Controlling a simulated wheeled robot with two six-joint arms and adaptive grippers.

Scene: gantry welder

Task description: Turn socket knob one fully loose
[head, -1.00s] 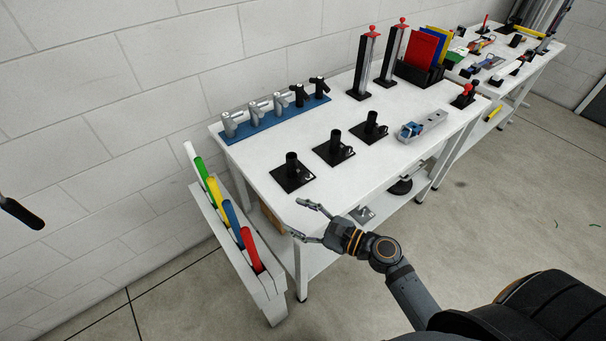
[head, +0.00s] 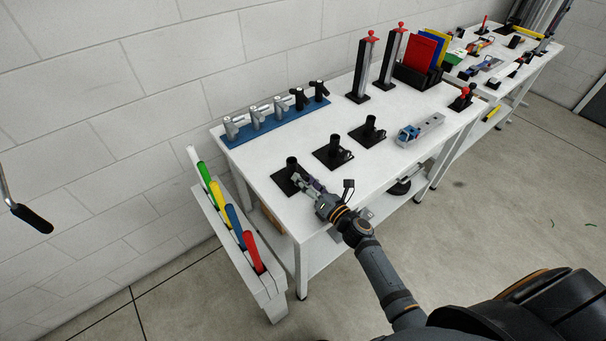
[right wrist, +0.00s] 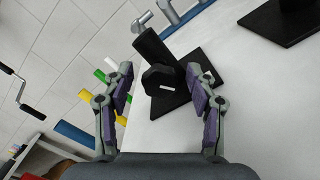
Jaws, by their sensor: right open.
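Three black sockets on square plates stand on the white table; the near left one (head: 292,163) is beside my right gripper (head: 306,184). In the right wrist view this socket's tube (right wrist: 150,45) leans up and left in the picture, and its black knob (right wrist: 158,79) with a white mark faces me. My right gripper (right wrist: 160,82) is open, one finger on each side of the knob, with visible gaps. In the head view the gripper hides the knob. My left gripper is not in view.
The middle socket (head: 334,147) and far socket (head: 369,128) stand to the right. A blue strip (head: 270,124) with several pipe fittings lies behind. A rack (head: 265,283) of coloured tubes stands at the table's left end. A black-ended rod (head: 32,217) hangs at the left edge.

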